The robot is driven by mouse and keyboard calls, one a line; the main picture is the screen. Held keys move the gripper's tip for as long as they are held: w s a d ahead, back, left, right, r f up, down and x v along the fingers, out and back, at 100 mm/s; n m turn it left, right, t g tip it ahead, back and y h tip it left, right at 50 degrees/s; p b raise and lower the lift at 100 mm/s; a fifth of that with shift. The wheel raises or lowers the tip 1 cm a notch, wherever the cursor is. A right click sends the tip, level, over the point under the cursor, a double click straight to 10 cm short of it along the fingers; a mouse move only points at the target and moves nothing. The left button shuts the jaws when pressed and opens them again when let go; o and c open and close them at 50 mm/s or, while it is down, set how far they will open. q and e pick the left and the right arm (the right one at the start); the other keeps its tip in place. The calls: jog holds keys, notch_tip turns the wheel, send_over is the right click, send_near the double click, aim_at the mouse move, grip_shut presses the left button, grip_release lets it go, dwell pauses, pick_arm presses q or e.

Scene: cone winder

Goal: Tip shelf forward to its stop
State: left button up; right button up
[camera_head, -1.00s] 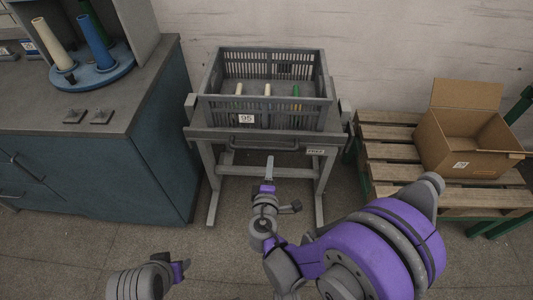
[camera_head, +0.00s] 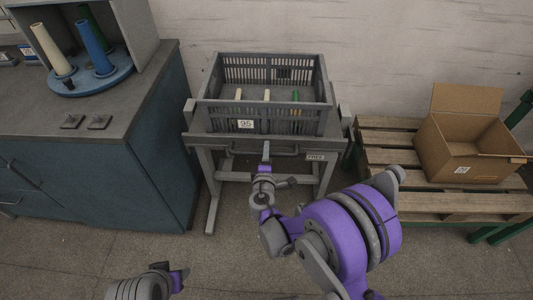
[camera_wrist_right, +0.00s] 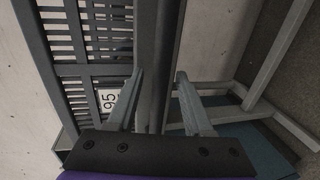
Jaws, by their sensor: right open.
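The shelf (camera_head: 205,139) is the grey top of a metal stand, with a bar handle (camera_head: 285,153) along its front edge. A grey slatted crate (camera_head: 285,122) labelled 95 sits on it, holding several tubes. The shelf looks about level. My right gripper (camera_head: 266,150) is at the handle, near its middle. In the right wrist view its open fingers (camera_wrist_right: 160,76) stand on either side of a dark bar (camera_wrist_right: 160,45); I cannot tell whether they touch it. My left gripper (camera_head: 178,278) is low at the bottom left, away from the stand; its jaws are unclear.
A blue-grey cabinet (camera_head: 90,190) stands at the left, with a blue round holder (camera_head: 100,80) of cones on top. At the right an open cardboard box (camera_head: 460,150) sits on a wooden pallet (camera_head: 400,155). The floor before the stand is clear.

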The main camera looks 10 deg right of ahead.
grip_shut()
dwell(1.4)
